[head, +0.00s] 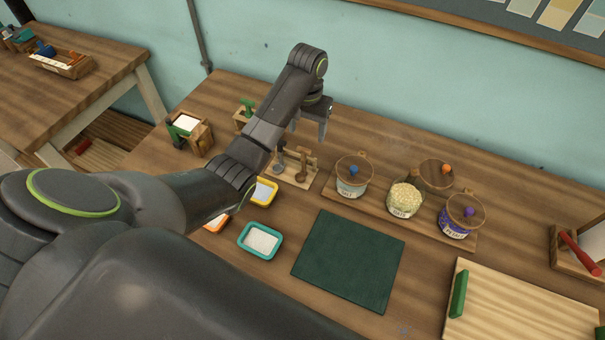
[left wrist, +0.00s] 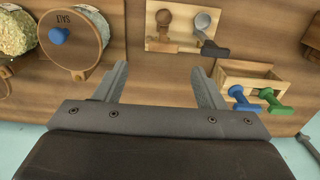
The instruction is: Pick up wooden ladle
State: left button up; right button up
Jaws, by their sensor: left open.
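The wooden ladle (head: 303,163) hangs on a small pale wooden rack (head: 299,181) behind the trays, next to a grey metal ladle (head: 281,158). In the left wrist view the wooden ladle (left wrist: 164,19) is at the top middle, with the metal ladle (left wrist: 203,21) to its right. My left gripper (head: 310,122) is open and empty, above and behind the rack in the head view. In the left wrist view its spread fingers (left wrist: 160,82) point towards the rack, apart from both ladles. My arm covers part of the area left of the rack. My right gripper is out of view.
Lidded jars, including one with a blue knob (head: 352,186), stand on a board right of the rack. A box with blue and green handles (left wrist: 248,77) stands on its other side. A teal tray (head: 260,240) and a dark green mat (head: 348,260) lie in front.

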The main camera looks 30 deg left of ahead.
aim_at(304, 149)
pick_arm(q)
jog(key=f, duration=0.7)
jog(key=shift+s+a+f, duration=0.2)
jog(key=shift+s+f, duration=0.05)
jog(key=shift+f, duration=0.6)
jog(key=c, duration=1.1)
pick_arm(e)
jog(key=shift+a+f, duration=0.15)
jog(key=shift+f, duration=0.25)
pick_arm(q)
jog(key=shift+w+r, duration=0.1)
jog(key=shift+r, duration=0.05)
